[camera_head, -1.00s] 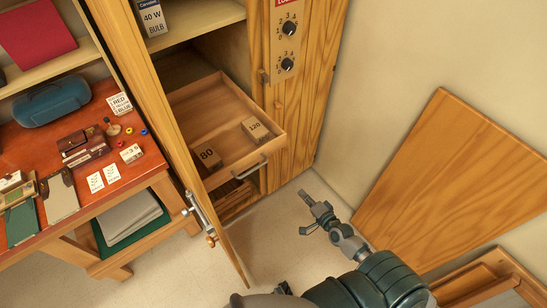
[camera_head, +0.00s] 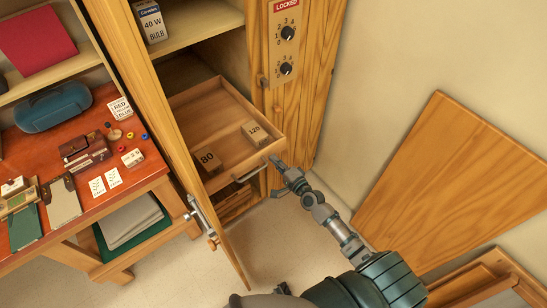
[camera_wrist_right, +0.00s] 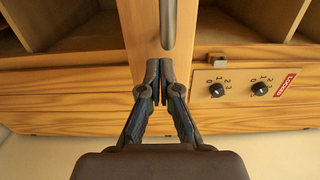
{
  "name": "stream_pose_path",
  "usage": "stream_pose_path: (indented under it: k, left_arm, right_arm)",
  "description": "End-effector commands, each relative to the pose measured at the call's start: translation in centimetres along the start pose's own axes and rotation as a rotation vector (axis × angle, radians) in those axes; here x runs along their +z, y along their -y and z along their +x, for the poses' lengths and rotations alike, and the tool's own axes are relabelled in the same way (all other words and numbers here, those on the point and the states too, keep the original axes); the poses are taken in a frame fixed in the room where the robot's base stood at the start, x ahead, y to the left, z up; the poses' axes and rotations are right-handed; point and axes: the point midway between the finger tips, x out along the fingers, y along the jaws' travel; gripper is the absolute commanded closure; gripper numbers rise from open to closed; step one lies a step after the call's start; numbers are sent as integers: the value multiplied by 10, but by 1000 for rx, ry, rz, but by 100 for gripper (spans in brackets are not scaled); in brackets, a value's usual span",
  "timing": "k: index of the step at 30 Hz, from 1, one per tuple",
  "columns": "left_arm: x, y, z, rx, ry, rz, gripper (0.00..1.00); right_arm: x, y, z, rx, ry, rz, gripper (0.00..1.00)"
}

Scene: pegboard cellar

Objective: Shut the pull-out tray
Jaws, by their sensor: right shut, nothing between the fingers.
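The pull-out tray (camera_head: 188,122) is a wooden drawer standing out of the cabinet, with two blocks marked 80 (camera_head: 207,160) and 120 (camera_head: 255,132) inside. Its metal handle (camera_head: 252,172) is on the front face; it also shows in the right wrist view (camera_wrist_right: 168,22). My right gripper (camera_head: 275,162) is at the tray's front, by the corner on the picture's right. In the right wrist view its fingertips (camera_wrist_right: 159,66) are together, close to the front face at the end of the handle. Whether they touch it I cannot tell. My left gripper does not show.
An open cabinet door (camera_head: 170,125) stands left of the tray. A panel with two dials (camera_head: 286,48) and a "LOCKED" label is on the right. A red-topped desk (camera_head: 130,180) with small items is at left. A wooden panel (camera_head: 450,185) leans at the wall.

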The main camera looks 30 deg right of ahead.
Motion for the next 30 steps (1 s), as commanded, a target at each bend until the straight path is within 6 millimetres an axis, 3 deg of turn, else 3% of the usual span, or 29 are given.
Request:
stream_pose_path:
  k: [6, 20, 26, 30]
  left_arm:
    - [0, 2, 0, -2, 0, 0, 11]
    - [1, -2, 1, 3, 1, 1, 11]
    - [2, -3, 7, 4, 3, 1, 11]
    - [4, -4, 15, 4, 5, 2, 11]
  right_arm:
    - [-1, 0, 13, 1, -1, 0, 100]
    - [0, -1, 17, 0, -1, -1, 100]
    - [0, 0, 41, -3, -1, 0, 100]
    - [0, -1, 71, -3, -1, 1, 100]
